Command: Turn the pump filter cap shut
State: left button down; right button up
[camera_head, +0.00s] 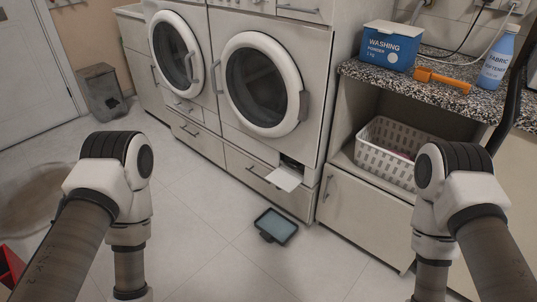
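The right-hand washing machine (313,150) has a small opening (291,162) low on its front at the right. A pale flap (286,179) stands folded out below it. The opening is dark and small, so I cannot make out the filter cap or how far it is turned. A dark shallow tray (259,222) with a bluish inside lies on the floor in front of the machine. Both my arms bend downward at the picture's left and right sides. Both my grippers are below the frame.
A second machine (201,88) stands to the left. On the speckled counter (490,103) are a washing powder box (388,45), an orange tool (443,80) and a softener bottle (498,58). A white basket (372,151) sits beneath. The floor left of the tray is clear.

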aim_at(295, 164)
jog(key=i+z, duration=0.3)
jog(key=i, duration=0.25)
jog(key=i+j+z, duration=0.3)
jog(key=i, duration=0.25)
jog(key=i+l, duration=0.05)
jog(key=l, duration=0.05)
